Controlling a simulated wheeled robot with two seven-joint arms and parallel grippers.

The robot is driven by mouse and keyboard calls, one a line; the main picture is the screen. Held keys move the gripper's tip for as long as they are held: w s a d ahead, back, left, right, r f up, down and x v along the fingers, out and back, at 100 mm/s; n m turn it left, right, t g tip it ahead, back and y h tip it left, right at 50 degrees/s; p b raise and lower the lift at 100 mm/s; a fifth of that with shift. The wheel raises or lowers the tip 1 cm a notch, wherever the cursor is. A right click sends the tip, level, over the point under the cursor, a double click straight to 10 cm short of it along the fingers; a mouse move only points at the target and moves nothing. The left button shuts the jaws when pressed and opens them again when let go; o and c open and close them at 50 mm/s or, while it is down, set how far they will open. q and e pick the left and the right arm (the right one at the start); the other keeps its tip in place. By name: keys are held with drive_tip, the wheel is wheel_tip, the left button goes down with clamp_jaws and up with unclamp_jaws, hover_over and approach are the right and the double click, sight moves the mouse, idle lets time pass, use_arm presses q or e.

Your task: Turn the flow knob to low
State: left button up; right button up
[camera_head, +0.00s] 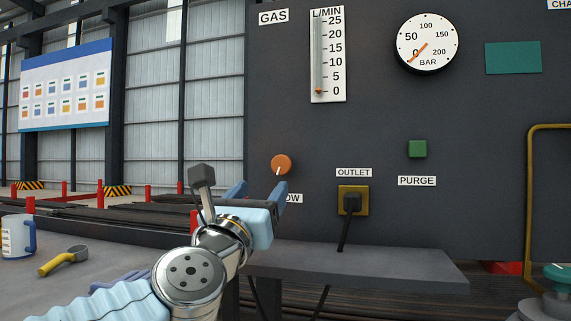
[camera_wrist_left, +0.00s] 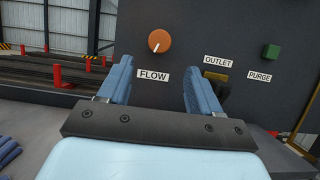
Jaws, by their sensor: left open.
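The orange flow knob (camera_head: 281,164) is on the dark panel, above the FLOW label, which my left gripper partly covers in the head view. Its white pointer line points down and slightly left. In the left wrist view the knob (camera_wrist_left: 159,41) shows whole above the FLOW label (camera_wrist_left: 153,75), its line again pointing down-left. My left gripper (camera_head: 259,190) is open, its two blue fingers apart and empty, below and in front of the knob. In the wrist view the fingers (camera_wrist_left: 158,82) stand either side of the label, apart from the knob. My right gripper is not in view.
The flow gauge (camera_head: 328,55) has its orange marker at 0. A pressure dial (camera_head: 427,42), a green purge button (camera_head: 418,149) and an outlet with a black plug (camera_head: 352,202) are to the right. A grey shelf (camera_head: 400,271) juts out below. A mug (camera_head: 17,238) stands at left.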

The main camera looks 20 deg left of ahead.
sight(281, 165)
use_arm(q)
drive_tip(key=p+x, duration=0.4)
drive_tip(key=x, duration=0.9)
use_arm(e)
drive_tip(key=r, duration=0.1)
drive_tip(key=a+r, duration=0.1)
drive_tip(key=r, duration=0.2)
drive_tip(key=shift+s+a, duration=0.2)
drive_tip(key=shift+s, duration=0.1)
use_arm(q)
drive_tip(key=c, duration=0.9)
drive_tip(key=shift+f+n, duration=0.1)
drive_tip(key=shift+n, duration=0.3)
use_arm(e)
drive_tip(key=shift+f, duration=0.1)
